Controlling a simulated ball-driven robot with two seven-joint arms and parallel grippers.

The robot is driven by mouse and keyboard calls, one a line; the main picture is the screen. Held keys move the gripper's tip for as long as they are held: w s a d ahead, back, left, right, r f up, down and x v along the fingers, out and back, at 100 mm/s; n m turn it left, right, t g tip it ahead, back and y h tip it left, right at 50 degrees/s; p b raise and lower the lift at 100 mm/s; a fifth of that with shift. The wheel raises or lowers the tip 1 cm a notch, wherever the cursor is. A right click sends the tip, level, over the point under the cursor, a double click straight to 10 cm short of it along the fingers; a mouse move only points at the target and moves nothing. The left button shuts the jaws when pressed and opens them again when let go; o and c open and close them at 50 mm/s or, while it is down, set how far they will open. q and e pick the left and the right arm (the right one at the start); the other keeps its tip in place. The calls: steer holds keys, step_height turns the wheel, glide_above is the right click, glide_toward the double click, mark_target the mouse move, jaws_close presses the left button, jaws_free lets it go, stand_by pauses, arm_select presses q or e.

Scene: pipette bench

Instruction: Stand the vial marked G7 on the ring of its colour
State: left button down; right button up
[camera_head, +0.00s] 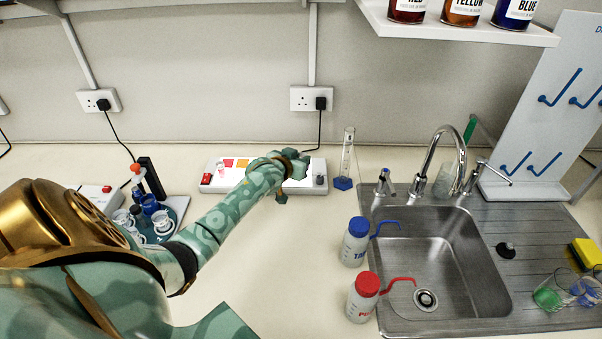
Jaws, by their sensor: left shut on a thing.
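My left arm reaches across the bench from the left. Its gripper (291,177) is over the right part of a white panel (261,191) against the back wall. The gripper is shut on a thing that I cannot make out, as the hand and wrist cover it. Pink, orange and yellow patches show on the panel's left part, with a small clear vial-like thing (222,169) standing there. The arm covers much of the panel's middle. I cannot read a G7 mark or make out a ring anywhere. My right gripper is not in view.
A round tray (181,207) with several vessels stands at the left. A measuring cylinder (348,160) stands right of the panel. A blue-capped bottle (355,243) and a red-capped bottle (362,299) stand beside the sink (440,265). The bench between arm and bottles is clear.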

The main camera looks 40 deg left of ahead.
arm_select(q)
steer(key=shift+w+a+f+b, duration=0.15)
steer(key=shift+w+f+b, duration=0.1)
steer(key=shift+f, duration=0.15)
steer(key=shift+w+a+f+b, duration=0.1)
steer(key=shift+w+a+f, duration=0.1)
steer(key=shift+f, duration=0.15)
step_height(320, 180, down, 3)
steer(key=shift+f+b, duration=0.1)
steer(key=shift+b, duration=0.4)
steer(key=c, duration=1.3)
jaws_free()
steer(key=shift+o, duration=0.2)
